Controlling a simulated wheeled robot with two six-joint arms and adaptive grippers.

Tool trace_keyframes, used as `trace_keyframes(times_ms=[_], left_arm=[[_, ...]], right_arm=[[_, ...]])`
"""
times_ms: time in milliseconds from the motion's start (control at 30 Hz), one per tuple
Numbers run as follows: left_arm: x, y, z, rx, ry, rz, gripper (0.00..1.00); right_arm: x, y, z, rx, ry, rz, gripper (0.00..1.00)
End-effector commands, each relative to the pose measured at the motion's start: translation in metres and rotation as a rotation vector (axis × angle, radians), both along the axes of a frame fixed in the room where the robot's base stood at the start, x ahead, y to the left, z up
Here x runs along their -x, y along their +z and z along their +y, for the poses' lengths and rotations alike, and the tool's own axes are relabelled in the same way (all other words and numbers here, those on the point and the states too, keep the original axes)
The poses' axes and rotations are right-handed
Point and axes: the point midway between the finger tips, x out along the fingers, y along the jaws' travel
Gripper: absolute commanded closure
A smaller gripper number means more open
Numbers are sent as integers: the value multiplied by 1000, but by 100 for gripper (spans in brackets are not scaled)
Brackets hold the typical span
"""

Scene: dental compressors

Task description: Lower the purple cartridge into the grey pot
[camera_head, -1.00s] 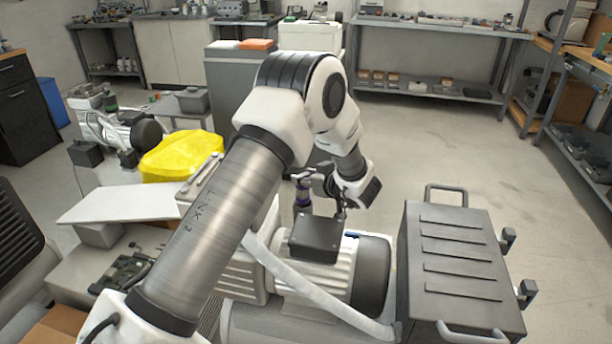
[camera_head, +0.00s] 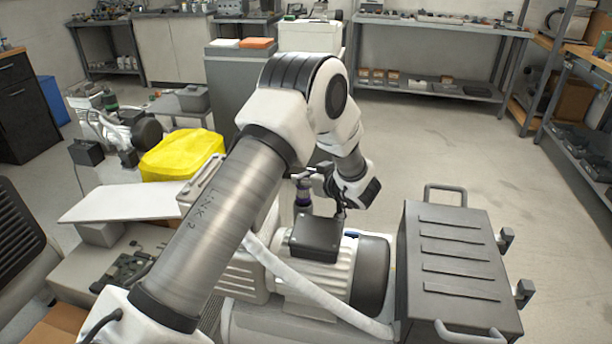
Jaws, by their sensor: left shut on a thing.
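My left arm reaches across the middle of the view, and its gripper (camera_head: 316,176) is small and partly hidden behind the wrist. It is shut on the purple cartridge (camera_head: 303,200), a small upright dark piece with a purplish band, just left of the wrist. The cartridge's lower end is hard to make out behind the compressor parts. I cannot make out the grey pot for certain, nor whether the cartridge touches it. My right gripper is not in view.
A compressor motor with a black box (camera_head: 316,236) stands just below the gripper. A dark grey ribbed case (camera_head: 458,262) stands to the right. A yellow cloth (camera_head: 181,155) and a white panel (camera_head: 125,203) lie left. Open floor lies at right.

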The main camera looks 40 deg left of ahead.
Motion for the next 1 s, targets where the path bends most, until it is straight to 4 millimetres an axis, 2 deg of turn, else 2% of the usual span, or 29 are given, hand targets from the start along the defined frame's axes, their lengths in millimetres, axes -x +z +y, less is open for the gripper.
trace_keyframes(times_ms=[467, 1000], left_arm=[[0, -1, 0, 0, 0, 0, 97], [0, -16, 0, 0, 0, 0, 97]], right_arm=[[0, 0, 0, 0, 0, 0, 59], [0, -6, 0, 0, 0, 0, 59]])
